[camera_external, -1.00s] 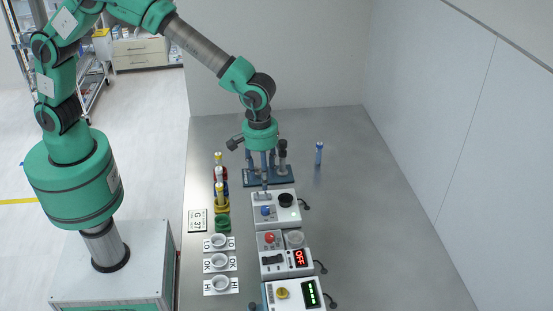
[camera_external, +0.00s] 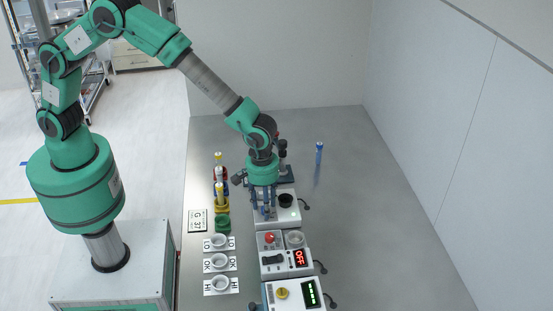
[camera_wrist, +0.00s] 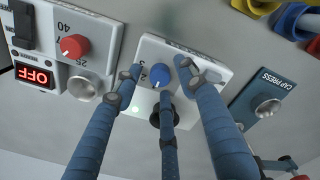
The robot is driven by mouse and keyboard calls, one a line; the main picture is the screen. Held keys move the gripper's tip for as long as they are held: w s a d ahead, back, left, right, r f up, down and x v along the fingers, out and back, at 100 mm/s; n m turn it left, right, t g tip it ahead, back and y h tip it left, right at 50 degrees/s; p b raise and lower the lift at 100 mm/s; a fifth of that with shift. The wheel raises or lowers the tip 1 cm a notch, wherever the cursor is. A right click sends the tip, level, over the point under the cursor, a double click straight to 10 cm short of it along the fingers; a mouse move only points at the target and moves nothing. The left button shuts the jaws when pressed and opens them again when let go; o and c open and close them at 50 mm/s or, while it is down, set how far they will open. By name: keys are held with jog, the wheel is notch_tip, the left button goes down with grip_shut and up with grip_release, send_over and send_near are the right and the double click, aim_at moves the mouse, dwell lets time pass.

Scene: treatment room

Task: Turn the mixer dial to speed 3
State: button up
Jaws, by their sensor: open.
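The mixer is a small white box (camera_external: 293,219) with a round black cup holder (camera_external: 286,200) and a blue dial. In the wrist view the blue dial (camera_wrist: 160,75) sits on the box's white face, its pale pointer line toward the lower part of the knob. Small printed marks by it are mostly covered or too small to read. My gripper (camera_external: 264,214) is over the left part of the mixer; its fingers hide the dial in the external view. In the wrist view my three-fingered gripper (camera_wrist: 160,80) is open, with fingertips spread around the dial. I cannot tell whether they touch it.
A device with a red knob (camera_wrist: 74,46) and an OFF display (camera_wrist: 34,74) stands beside the mixer. A blue CAP PRESS (camera_wrist: 264,100) is on its other side. Coloured vials (camera_external: 219,185) and labelled cups (camera_external: 219,261) line the left. The table's right side (camera_external: 380,220) is clear.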

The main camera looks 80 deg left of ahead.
jog(key=shift+f, duration=0.15)
grip_shut()
